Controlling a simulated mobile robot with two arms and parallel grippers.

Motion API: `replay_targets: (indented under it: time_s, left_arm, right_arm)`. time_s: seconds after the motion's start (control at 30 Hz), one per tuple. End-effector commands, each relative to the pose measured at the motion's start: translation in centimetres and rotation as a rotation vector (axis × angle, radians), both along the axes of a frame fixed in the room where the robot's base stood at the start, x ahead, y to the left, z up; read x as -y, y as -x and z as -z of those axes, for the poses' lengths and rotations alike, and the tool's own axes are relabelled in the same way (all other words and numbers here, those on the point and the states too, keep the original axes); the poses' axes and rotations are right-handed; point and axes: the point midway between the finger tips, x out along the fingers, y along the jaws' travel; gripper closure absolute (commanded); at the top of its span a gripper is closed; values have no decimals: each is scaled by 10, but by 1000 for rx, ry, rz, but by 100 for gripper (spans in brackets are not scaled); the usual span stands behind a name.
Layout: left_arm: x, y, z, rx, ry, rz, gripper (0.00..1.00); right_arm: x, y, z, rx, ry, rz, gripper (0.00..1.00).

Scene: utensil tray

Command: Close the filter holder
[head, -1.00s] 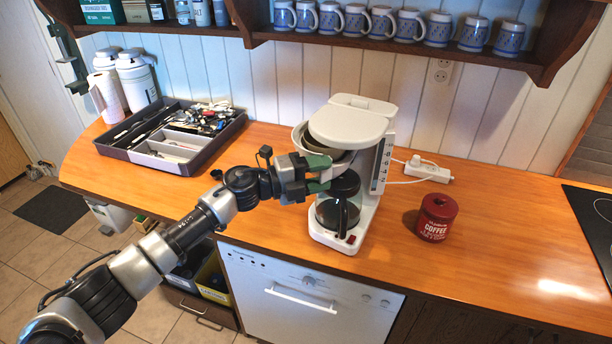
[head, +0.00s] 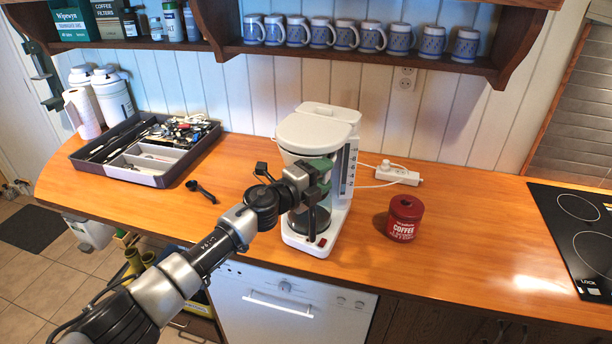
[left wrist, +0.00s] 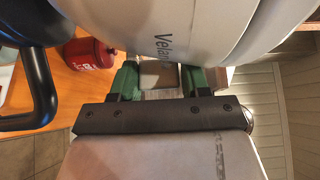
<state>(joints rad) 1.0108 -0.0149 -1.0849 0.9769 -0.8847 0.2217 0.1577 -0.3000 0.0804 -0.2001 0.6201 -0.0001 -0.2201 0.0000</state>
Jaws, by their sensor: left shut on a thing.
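The white coffee maker (head: 310,131) stands on the wooden counter. Its white filter holder (head: 288,157) shows at the left under the lid, mostly tucked beneath it, and is partly hidden by my gripper. In the left wrist view the filter holder (left wrist: 205,35) fills the top, with lettering on its side. My left gripper (head: 322,176) is at the holder's front, above the carafe. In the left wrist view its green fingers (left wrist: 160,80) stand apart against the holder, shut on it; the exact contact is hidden. The dark glass carafe (head: 308,222) sits on the base below. My right gripper is not in view.
A red coffee can (head: 405,217) stands right of the machine. A power strip (head: 400,176) with a cord lies behind it. A black scoop (head: 202,191) and a utensil tray (head: 145,178) are to the left. The front right counter is clear.

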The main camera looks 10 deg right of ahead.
Motion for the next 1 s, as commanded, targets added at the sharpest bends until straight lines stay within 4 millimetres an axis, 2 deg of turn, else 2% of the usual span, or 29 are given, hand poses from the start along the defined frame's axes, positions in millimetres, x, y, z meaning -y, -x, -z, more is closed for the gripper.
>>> replay_targets:
  time_s: [0.03,0.2,0.63,0.67,0.7,0.8,1.0]
  left_arm:
    - [7,4,6,-14,-2,5,96]
    - [13,4,7,-13,-2,-5,96]
    - [14,3,5,-10,-1,-11,96]
    - [14,3,5,-10,-1,-11,52]
    - [14,2,5,-9,-2,-11,46]
    - [13,2,4,-8,-1,-13,31]
    - [12,1,2,-5,-1,-15,31]
  right_arm:
    - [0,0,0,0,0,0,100]
    - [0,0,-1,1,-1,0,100]
    - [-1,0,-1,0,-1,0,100]
    - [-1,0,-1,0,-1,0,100]
    - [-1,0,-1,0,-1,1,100]
    - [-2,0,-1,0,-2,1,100]
    - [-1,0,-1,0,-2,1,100]
